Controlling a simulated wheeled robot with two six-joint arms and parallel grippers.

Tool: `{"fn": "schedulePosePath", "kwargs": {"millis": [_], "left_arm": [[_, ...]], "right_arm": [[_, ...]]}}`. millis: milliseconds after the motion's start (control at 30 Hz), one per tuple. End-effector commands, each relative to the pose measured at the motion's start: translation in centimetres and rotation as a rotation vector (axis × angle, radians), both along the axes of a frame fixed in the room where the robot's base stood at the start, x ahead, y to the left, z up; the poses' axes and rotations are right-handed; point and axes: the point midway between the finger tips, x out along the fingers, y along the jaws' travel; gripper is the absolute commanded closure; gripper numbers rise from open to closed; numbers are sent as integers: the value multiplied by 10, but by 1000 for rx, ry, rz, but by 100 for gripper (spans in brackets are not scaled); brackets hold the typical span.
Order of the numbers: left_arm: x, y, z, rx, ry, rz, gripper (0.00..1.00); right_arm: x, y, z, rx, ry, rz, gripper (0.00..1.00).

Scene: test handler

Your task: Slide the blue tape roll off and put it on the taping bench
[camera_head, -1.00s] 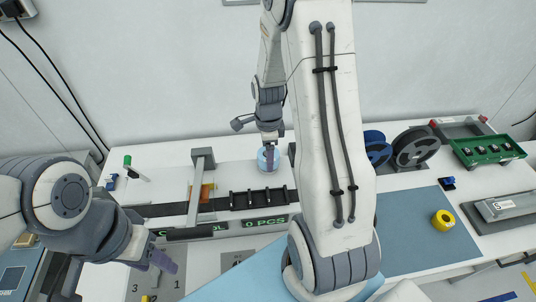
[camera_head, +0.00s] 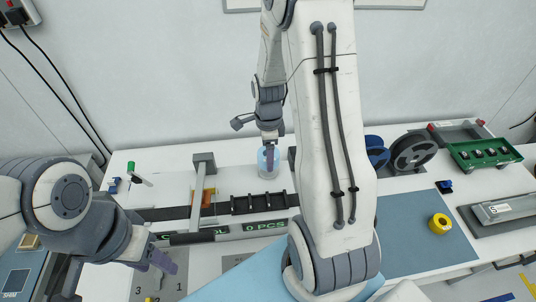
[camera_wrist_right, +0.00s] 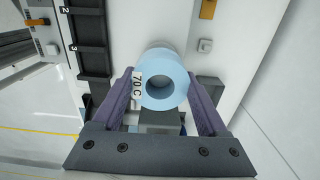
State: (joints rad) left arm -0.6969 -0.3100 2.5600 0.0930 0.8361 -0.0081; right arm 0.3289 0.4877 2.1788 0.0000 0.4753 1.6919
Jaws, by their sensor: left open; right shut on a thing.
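The blue tape roll (camera_head: 264,171) is a pale blue cylinder at the back of the white bench, behind the black track. In the right wrist view the roll (camera_wrist_right: 152,62) shows its open bore and a label reading "70 C". My right gripper (camera_wrist_right: 160,78) is shut on it, one purple finger on each side. In the head view this gripper (camera_head: 269,157) hides part of the roll. My left gripper (camera_head: 160,265) is open and empty, low at the left front. A blue mat (camera_head: 415,240) lies at the right; I cannot tell whether it marks the taping bench.
A yellow roll (camera_head: 440,223) sits on the mat. A dark reel (camera_head: 412,150) and a blue reel (camera_head: 377,150) stand behind it, with a green tray (camera_head: 483,154) farther right. The black track (camera_head: 240,204) and a grey gantry (camera_head: 203,163) lie left of my right arm.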

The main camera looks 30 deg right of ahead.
Motion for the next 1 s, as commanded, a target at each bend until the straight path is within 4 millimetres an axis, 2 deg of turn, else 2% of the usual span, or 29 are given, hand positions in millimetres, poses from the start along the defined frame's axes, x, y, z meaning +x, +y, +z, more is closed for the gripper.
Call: {"fn": "schedulePosePath", "kwargs": {"millis": [600, 1000], "left_arm": [[0, 0, 28, 0, 0, 0, 50], [0, 0, 28, 0, 0, 0, 50]], "right_arm": [[0, 0, 33, 0, -1, 0, 82], [0, 0, 33, 0, -1, 0, 82]]}}
